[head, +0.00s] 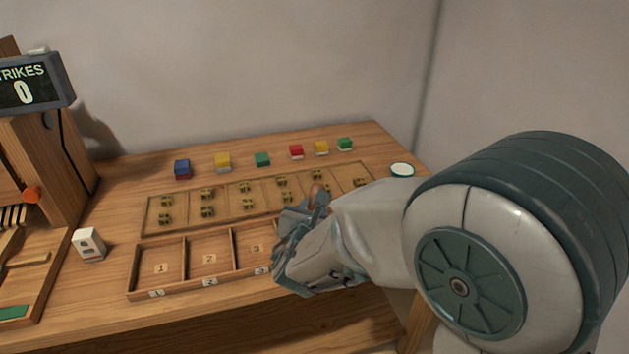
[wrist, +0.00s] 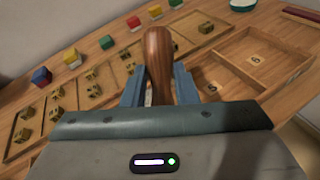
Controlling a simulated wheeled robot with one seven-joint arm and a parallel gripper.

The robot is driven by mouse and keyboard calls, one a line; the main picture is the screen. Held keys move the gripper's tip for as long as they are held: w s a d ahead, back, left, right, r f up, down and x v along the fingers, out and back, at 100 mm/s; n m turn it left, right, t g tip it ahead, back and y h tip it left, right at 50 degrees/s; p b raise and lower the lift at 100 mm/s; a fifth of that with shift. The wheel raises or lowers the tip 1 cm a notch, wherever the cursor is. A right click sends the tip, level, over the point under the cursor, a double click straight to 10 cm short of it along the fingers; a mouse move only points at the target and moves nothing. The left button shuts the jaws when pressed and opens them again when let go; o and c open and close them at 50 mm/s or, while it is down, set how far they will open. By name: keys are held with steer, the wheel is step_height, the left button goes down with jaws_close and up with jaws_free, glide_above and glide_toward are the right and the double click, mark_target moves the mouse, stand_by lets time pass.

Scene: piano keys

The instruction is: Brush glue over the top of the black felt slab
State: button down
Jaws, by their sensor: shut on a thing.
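My gripper (wrist: 158,88) is shut on a rounded brown wooden handle (wrist: 158,50), which stands up between the two blue-grey fingers. In the head view my gripper (head: 305,213) is over the right part of the wooden trays, and a bit of the handle shows above it. The handle's lower end is hidden, so I cannot tell whether it carries bristles. A round white pot (head: 401,170) with a pale top stands at the table's back right; its edge shows in the wrist view (wrist: 243,4). I cannot make out a black felt slab in either view.
A shallow tray of small brass-coloured pieces (head: 160,202) lies behind a tray with numbered compartments (head: 187,241). Several coloured blocks (head: 262,159) line the back. A small white box (head: 89,244) stands left. A wooden cabinet with a strikes display (head: 30,85) is at far left.

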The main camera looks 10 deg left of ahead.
mark_target(315, 185)
step_height(315, 185, up, 4)
steer(key=shift+d+r+p, duration=0.1)
steer(key=shift+r+p, duration=0.15)
steer(key=shift+p, duration=0.75)
steer(key=shift+s+r, duration=0.15)
steer(key=shift+r, duration=0.25)
steer(key=shift+r+p, duration=0.3)
steer(key=shift+p, duration=0.2)
step_height(315, 185, up, 3)
steer(key=shift+r+p, duration=0.15)
steer(key=shift+p, duration=0.85)
steer(key=w+d+f+m+h+p, duration=0.1)
steer(key=w+d+f+h, duration=0.1)
steer(key=d, duration=0.7)
steer(key=w+d+f+m+h+p, duration=0.1)
steer(key=w+d+f+m+h, duration=0.1)
steer(key=d, duration=0.8)
steer(key=w+d+f+m+h+p, duration=0.2)
steer(key=d+f, duration=0.3)
steer(key=d, duration=0.4)
steer(key=shift+w+d+f, duration=0.15)
steer(key=shift+w+d, duration=0.15)
steer(key=shift+w, duration=0.35)
